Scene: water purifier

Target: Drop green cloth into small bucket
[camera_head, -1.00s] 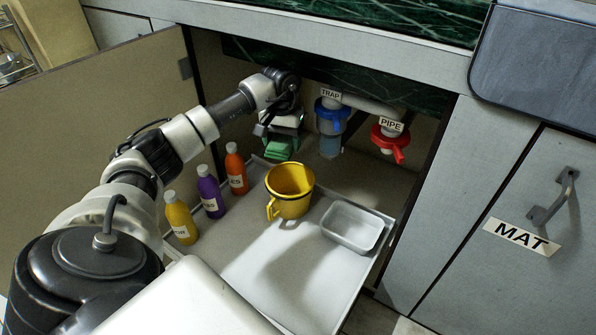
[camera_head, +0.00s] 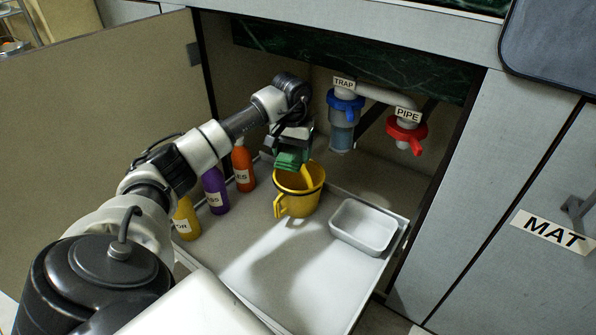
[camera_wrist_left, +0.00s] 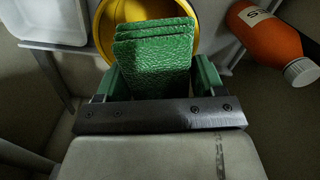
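The green cloth (camera_head: 290,161) is a folded, textured stack. My left gripper (camera_head: 290,153) holds it at the rear rim of the yellow bucket. In the left wrist view the cloth (camera_wrist_left: 153,58) sits between the green-padded fingers of the gripper (camera_wrist_left: 155,80) and overlaps the bucket's opening. The small yellow bucket (camera_head: 296,203) stands upright on the tray, its handle toward the front left; it also shows in the left wrist view (camera_wrist_left: 106,27). I cannot tell whether the cloth touches the rim. My right gripper is not in view.
Orange (camera_head: 243,168), purple (camera_head: 214,190) and yellow (camera_head: 186,219) bottles stand left of the bucket. A white tub (camera_head: 363,227) is to its right on the tray (camera_head: 240,283). The blue trap (camera_head: 343,115) and red pipe valve (camera_head: 407,132) hang behind, under the counter.

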